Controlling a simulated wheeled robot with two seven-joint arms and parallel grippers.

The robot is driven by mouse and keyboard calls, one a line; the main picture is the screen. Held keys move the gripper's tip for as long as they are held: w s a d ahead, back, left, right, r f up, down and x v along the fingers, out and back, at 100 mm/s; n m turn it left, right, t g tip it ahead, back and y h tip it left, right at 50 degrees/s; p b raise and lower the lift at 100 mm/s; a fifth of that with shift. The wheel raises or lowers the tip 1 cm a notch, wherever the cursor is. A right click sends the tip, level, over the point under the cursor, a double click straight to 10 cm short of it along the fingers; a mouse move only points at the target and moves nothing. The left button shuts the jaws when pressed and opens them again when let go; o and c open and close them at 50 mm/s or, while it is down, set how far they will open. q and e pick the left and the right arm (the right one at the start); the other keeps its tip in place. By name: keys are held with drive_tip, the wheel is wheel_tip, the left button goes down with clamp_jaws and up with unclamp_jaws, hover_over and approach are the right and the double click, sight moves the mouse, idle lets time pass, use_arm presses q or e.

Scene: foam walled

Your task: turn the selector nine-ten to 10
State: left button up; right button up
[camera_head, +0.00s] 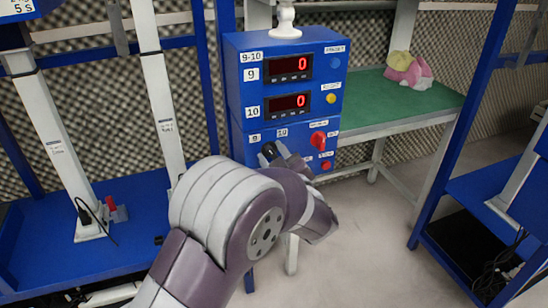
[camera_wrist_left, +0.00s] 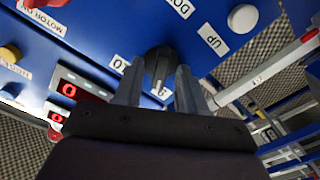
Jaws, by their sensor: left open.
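The selector nine-ten is a black knob (camera_wrist_left: 158,62) on the blue control box (camera_head: 237,88). In the left wrist view its bar runs up and down, with the lower end near the 9 label (camera_wrist_left: 163,92); the 10 label (camera_wrist_left: 120,64) is to the left. My left gripper (camera_wrist_left: 160,72) is open, with one finger on each side of the knob; whether they touch it I cannot tell. In the head view the left gripper (camera_head: 277,157) is at the box's lower front and partly hides the knob. My right gripper is not in view.
A red knob (camera_head: 318,139) and a red button (camera_head: 326,165) are right of the selector. A green-topped table (camera_head: 385,105) stands behind, right. Blue racks stand left and right.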

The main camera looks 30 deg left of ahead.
use_arm(q)
clamp_jaws()
drive_tip(key=shift+r+m+p, duration=0.1)
drive_tip(key=shift+m+p, duration=0.3)
drive_tip(key=shift+p, duration=0.2)
drive_tip(key=m+p, duration=0.4)
drive_tip(key=p, duration=0.1)
drive_tip(key=m+p, duration=0.4)
drive_tip(key=p, duration=0.2)
drive_tip(key=shift+d+r, duration=0.15)
drive_tip(key=shift+w+f+m+p, duration=0.1)
drive_tip(key=shift+f+m+p, duration=0.05)
drive_tip(key=shift+m+p, duration=0.65)
drive_tip(key=shift+f+m+p, duration=0.15)
drive_tip(key=shift+m+p, duration=0.55)
drive_tip(key=shift+m, duration=0.2)
